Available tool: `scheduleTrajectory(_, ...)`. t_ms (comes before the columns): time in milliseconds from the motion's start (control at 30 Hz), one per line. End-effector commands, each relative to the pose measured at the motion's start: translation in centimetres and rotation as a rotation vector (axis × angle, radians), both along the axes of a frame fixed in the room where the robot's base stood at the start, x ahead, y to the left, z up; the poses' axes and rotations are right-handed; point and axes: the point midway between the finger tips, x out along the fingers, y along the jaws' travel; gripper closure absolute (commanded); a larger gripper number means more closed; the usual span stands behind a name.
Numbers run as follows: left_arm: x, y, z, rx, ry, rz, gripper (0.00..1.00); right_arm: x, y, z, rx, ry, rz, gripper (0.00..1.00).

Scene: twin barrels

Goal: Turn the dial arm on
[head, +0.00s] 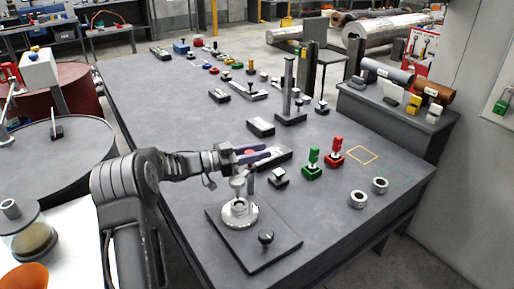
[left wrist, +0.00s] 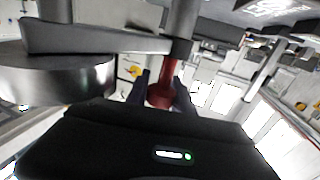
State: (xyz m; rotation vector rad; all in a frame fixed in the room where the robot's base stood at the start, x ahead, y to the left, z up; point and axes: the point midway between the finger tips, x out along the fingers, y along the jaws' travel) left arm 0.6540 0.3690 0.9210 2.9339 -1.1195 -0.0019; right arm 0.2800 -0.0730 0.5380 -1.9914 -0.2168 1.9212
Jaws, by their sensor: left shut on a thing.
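The dial (head: 239,213) is a pale metal flange with a short upright stem, on a dark square base plate (head: 268,246) near the table's front. My left gripper (head: 252,154) is just above and behind the stem, shut on a red handle that shows as a red spot between its purple fingers. In the left wrist view the red handle (left wrist: 160,94) sits between the two dark fingers (left wrist: 160,92), below a grey bar (left wrist: 95,38) that appears to be the dial arm. The fingers and my arm hide part of the handle. My right gripper is not in view.
A small black block (head: 278,177), a green-handled piece (head: 313,163) and a red-handled piece (head: 335,151) stand to the right. Two metal rings (head: 358,199) lie near the right edge. Drums stand left of the table.

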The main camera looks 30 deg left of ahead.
Motion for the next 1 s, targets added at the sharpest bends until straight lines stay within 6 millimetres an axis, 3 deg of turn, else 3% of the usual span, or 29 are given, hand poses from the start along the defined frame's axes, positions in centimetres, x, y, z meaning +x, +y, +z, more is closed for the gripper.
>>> scheduleTrajectory(500,-0.17,-0.17,0.08,0.001,-0.002,-0.023,1.0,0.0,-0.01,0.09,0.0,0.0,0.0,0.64)
scheduleTrajectory(533,-0.17,-0.17,0.09,0.0,-0.003,-0.023,0.69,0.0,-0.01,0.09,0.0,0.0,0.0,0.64)
scheduleTrajectory(767,-0.17,-0.16,0.07,0.001,-0.002,-0.022,0.5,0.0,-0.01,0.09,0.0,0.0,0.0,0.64)
scheduleTrajectory(1000,-0.18,-0.14,0.05,0.001,-0.002,-0.022,0.49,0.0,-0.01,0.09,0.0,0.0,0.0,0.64)
